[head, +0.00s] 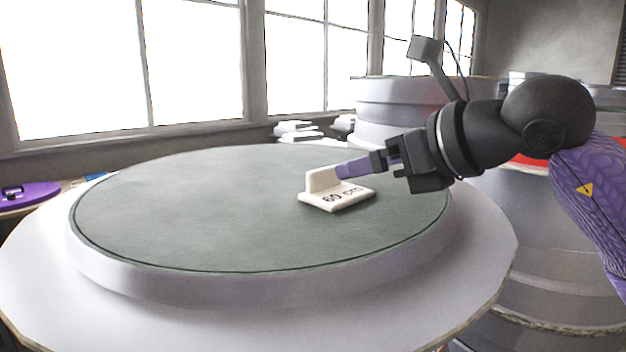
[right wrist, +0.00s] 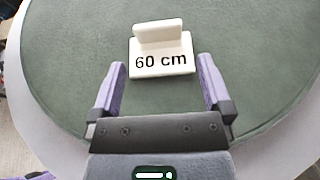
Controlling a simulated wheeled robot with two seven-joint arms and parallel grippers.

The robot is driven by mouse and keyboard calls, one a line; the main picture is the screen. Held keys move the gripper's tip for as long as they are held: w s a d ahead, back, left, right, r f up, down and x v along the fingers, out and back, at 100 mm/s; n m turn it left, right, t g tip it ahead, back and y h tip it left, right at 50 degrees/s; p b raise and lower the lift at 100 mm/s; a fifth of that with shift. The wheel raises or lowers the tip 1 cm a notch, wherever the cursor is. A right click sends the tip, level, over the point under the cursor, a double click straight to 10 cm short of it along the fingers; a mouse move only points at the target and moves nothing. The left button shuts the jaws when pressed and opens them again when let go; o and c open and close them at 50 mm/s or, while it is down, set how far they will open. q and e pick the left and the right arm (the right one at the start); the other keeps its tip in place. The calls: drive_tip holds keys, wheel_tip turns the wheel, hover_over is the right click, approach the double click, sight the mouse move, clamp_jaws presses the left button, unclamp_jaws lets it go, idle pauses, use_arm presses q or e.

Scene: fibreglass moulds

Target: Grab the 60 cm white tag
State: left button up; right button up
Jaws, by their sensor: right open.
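The white 60 cm tag (head: 337,198) lies on the green round top of the mould (head: 200,220), right of its middle. It has a flat base with black lettering and an upright tab. My right gripper (head: 352,168) is at the tag, its fingers reaching in from the right. In the right wrist view the tag (right wrist: 160,52) is ahead of the two purple fingers (right wrist: 160,80). The fingers are open, one towards each side of the tag's base, with nothing held between them. The tab rises beyond the fingertips. My left gripper is in neither view.
The mould's wide white rim (head: 80,310) surrounds the green surface, which is otherwise clear. Stacked grey moulds (head: 385,115) stand behind on the right. White pieces (head: 298,132) lie by the windows. A purple object (head: 28,194) is at the far left.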

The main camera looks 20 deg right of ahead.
sight(328, 177)
drive_tip(key=p+x, duration=0.2)
drive_tip(key=x, duration=0.5)
drive_tip(key=shift+s+a, duration=0.1)
drive_tip(key=shift+a, duration=0.05)
drive_tip(key=shift+f, duration=0.1)
drive_tip(key=c, duration=1)
